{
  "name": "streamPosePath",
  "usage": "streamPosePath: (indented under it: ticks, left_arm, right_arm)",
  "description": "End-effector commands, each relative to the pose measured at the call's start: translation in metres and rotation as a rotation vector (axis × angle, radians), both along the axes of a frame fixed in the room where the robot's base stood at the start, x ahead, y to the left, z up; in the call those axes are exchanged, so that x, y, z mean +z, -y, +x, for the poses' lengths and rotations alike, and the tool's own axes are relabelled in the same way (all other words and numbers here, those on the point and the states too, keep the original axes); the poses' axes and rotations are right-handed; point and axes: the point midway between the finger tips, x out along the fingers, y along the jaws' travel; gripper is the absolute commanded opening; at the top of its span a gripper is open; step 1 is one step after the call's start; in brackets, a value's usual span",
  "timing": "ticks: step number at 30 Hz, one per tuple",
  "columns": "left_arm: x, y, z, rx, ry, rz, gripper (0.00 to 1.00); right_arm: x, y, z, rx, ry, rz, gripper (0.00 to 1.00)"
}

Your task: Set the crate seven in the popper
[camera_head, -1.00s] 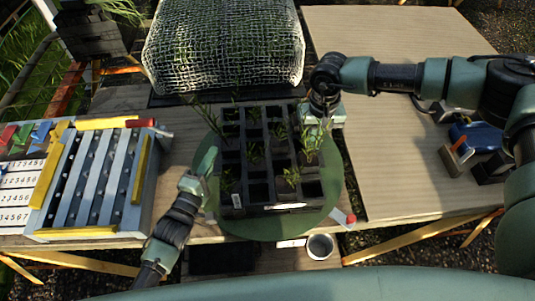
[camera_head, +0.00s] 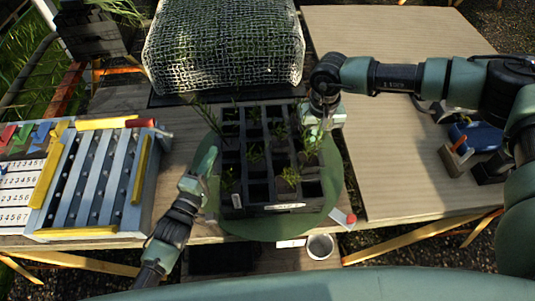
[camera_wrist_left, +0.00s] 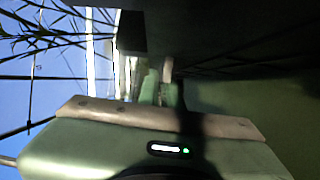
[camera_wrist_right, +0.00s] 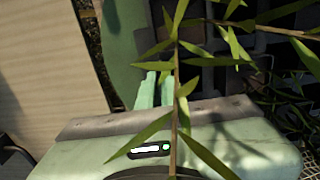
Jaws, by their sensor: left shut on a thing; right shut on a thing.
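The black crate (camera_head: 275,209) of square cells, several holding green seedlings, is over the round green disc (camera_head: 255,228) in the head view. I cannot tell whether it touches the disc. My left gripper (camera_head: 210,162) is shut on its left side; the dark crate wall (camera_wrist_left: 235,40) fills the upper right of the left wrist view. My right gripper (camera_head: 315,122) is shut on its right side, and leaves partly cover the fingers (camera_wrist_right: 155,90) in the right wrist view. A slatted blue-grey frame with yellow bars (camera_head: 100,172), possibly the popper, stands at the left.
Numbered white strips (camera_head: 18,190) and coloured tags lie left of the frame. A mesh-covered mound (camera_head: 225,45) stands behind the crate. A grey cup (camera_head: 320,246) and a red-tipped handle (camera_head: 350,218) are at the front. The right tabletop (camera_head: 400,150) is mostly clear, with blue-and-black tools (camera_head: 475,135) at its right.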

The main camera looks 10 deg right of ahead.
Motion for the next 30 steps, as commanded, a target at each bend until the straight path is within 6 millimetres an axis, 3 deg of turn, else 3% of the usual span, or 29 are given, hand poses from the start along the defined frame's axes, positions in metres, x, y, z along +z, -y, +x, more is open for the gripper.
streamPosePath:
  ticks: [14,23,30]
  left_arm:
    - [-0.001,-0.001,0.0,0.001,-0.001,0.002,0.0]
    - [0.011,0.0,0.001,0.0,0.007,-0.002,0.0]
    - [0.032,0.0,0.001,0.0,0.006,-0.003,0.0]
  right_arm:
    - [0.0,0.001,0.001,-0.001,0.001,-0.001,0.0]
    - [0.01,0.0,0.002,-0.002,0.005,0.0,0.0]
    - [0.031,0.0,0.002,-0.002,0.005,0.0,0.0]
